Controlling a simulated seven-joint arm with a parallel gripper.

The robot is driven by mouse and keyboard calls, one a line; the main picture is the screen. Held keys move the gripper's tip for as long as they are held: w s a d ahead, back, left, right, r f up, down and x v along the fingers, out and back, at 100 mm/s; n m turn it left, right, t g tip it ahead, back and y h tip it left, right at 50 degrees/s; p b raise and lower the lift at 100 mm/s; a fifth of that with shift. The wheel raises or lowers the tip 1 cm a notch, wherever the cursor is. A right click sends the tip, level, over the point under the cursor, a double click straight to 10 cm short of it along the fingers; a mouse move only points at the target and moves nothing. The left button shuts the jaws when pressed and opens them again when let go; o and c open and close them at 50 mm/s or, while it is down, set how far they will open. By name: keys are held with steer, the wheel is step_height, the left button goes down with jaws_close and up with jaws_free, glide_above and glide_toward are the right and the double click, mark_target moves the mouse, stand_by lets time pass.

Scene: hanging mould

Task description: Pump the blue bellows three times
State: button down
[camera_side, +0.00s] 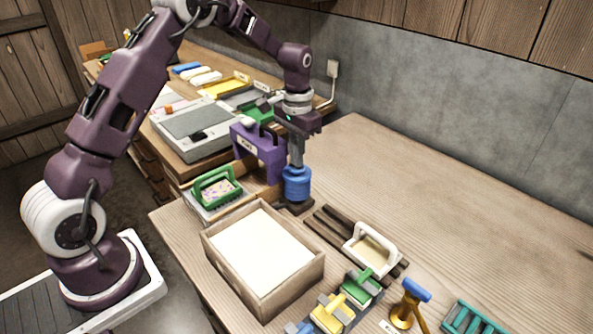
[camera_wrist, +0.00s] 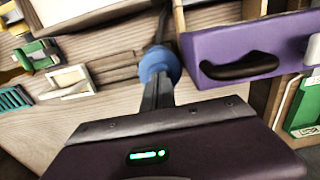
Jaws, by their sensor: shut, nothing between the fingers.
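The blue bellows (camera_side: 297,184) stands upright on a dark base on the table, beside the purple box. It also shows in the wrist view (camera_wrist: 160,62) beyond my fingertips. My gripper (camera_side: 296,163) points straight down over the bellows with its fingers shut and empty. The fingertips are at or very close to the bellows' top; I cannot tell whether they touch it. In the wrist view my shut gripper (camera_wrist: 157,82) overlaps the bellows and hides part of it.
A purple box (camera_side: 258,150) with a dark handle stands close to the left of the bellows. A wooden tray with a white bed (camera_side: 212,244) is in front. A white-handled frame (camera_side: 372,246) lies on dark slats to the right. The table at the back right is clear.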

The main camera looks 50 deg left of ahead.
steer(key=shift+f, duration=0.9)
steer(key=shift+r, duration=0.9)
steer(key=shift+f, duration=0.15)
